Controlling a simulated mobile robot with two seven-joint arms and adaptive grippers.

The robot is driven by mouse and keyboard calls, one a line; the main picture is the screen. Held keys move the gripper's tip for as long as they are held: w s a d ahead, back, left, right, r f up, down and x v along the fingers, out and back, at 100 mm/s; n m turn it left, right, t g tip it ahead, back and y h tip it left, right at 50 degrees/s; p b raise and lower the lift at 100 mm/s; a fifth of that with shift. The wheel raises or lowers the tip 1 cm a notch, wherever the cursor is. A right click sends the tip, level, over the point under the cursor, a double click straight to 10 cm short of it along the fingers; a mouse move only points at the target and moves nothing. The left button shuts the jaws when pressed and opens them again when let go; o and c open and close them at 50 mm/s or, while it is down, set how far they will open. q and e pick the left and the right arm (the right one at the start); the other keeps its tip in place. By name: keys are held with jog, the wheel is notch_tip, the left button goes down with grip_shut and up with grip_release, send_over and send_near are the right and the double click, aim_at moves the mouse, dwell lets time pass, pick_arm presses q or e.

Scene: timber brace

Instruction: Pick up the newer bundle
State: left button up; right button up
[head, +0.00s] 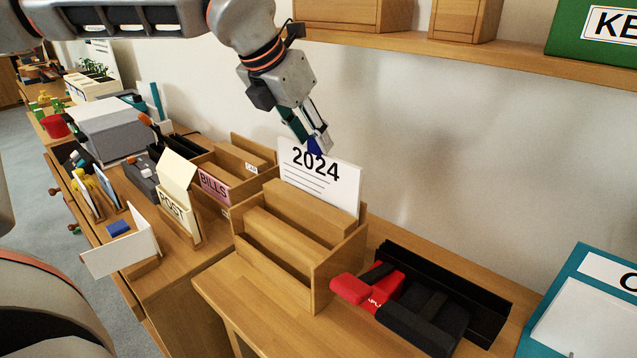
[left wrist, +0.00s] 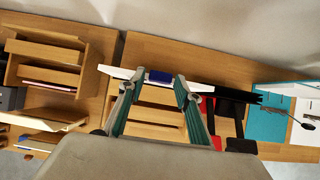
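A white bundle marked "2024" (head: 318,178) stands upright in the back slot of a wooden rack (head: 285,262), with a blue clip (head: 314,147) on its top edge. My left gripper (head: 309,136) is right above that edge, pointing down, with its fingers apart. In the left wrist view the blue clip (left wrist: 160,76) lies between the two open fingertips (left wrist: 157,82); I cannot tell whether they touch it. Another white sheet or bundle (head: 122,250) with a blue piece (head: 118,228) stands at the left, with no date readable. My right gripper is not in view.
A black tray (head: 480,300) with red and black items lies right of the rack. A teal box (head: 590,310) stands at the far right. Left are the "BILLS" rack (head: 214,186) and "POST" holder (head: 174,215). A shelf (head: 480,55) runs along the wall above.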

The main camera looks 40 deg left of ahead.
pick_arm(q)
grip_shut()
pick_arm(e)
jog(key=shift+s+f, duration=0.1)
pick_arm(q)
jog(key=shift+r, duration=0.2)
jog(key=shift+r, duration=1.4)
notch_tip(320, 180, up, 8)
jog(key=p, duration=0.1)
jog(key=shift+p, duration=0.35)
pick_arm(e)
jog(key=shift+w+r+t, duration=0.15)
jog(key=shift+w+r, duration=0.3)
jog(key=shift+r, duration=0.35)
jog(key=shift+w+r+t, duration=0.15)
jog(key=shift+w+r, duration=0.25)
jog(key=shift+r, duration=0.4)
